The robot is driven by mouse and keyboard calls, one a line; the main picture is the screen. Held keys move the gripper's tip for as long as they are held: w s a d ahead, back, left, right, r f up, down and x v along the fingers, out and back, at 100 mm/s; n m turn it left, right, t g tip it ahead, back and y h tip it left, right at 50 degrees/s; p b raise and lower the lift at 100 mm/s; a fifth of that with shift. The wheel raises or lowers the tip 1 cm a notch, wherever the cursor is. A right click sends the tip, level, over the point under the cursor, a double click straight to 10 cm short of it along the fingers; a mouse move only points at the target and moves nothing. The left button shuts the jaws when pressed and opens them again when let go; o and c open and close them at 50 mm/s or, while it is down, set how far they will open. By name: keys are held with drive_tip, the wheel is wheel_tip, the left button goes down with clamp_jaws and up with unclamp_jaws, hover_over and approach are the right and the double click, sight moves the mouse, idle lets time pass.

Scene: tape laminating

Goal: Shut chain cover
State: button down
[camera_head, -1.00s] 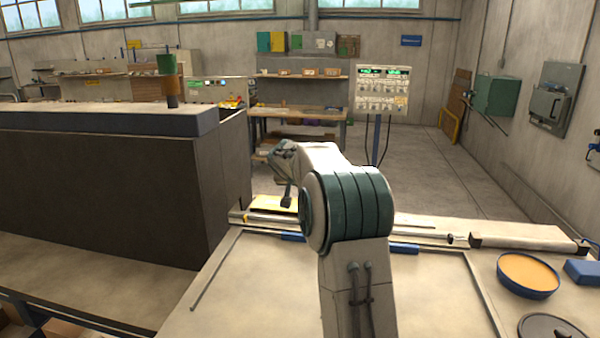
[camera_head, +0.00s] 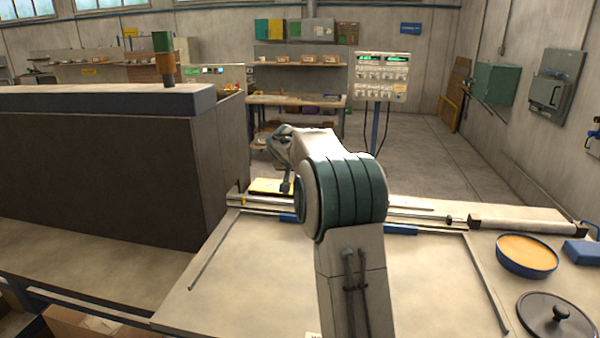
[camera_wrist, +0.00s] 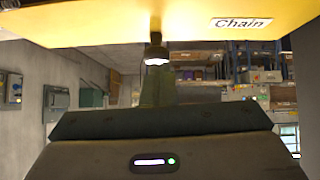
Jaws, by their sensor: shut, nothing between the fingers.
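The chain cover (camera_head: 266,186) is a yellow panel at the far left end of the bench, just right of the dark machine block. In the wrist view the yellow cover (camera_wrist: 110,22) fills the top and bears the label "Chain". My gripper (camera_head: 285,187) is at the right side of the cover, partly behind my arm. In the wrist view my gripper (camera_wrist: 157,52) is shut and empty, its tip at the cover's edge. I cannot tell whether it presses on the cover. The cover's hinge is hidden, and its exact angle is unclear.
The dark machine block (camera_head: 110,175) stands close on the left. A rail (camera_head: 410,214) runs along the bench's far edge. The bench top is otherwise clear.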

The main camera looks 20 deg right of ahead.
drive_tip(key=shift+s+f, duration=0.1)
drive_tip(key=shift+f, duration=0.4)
drive_tip(key=s+a+r, duration=0.2)
drive_tip(key=r, duration=0.4)
drive_tip(key=s+a+r, duration=0.2)
drive_tip(key=s+r, duration=0.1)
drive_tip(key=r, duration=0.3)
drive_tip(key=shift+s+a+b, duration=0.2)
drive_tip(key=shift+a+b, duration=0.05)
drive_tip(key=shift+b, duration=0.05)
